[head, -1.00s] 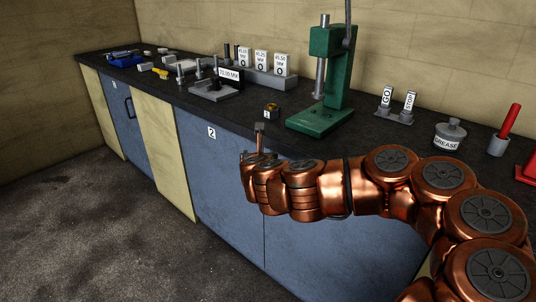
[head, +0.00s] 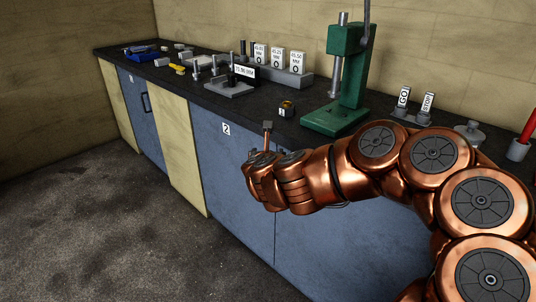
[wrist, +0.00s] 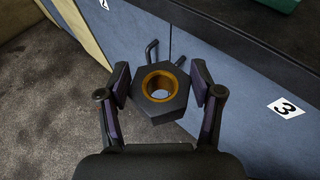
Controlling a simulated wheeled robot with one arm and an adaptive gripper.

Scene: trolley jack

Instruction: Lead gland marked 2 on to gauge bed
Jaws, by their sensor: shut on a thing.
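My gripper (wrist: 160,78) is shut on a dark hexagonal gland (wrist: 152,108) with a brass-coloured bore, one jaw on each side. No number shows on it. In the head view my gripper (head: 267,138) holds the gland (head: 268,125) in front of the bench edge, clear of the bench. A second gland (head: 286,108), marked 1, stands on the bench just behind and right. The apparent gauge bed (head: 230,89), a grey base with posts and a dark block with a white readout label, sits on the bench farther back and left; the readout is too small to read surely.
A green press (head: 340,112) stands right of the gland marked 1. Marked blocks (head: 278,72) stand behind the bed. Bench top between the bed and the gland marked 1 is clear.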

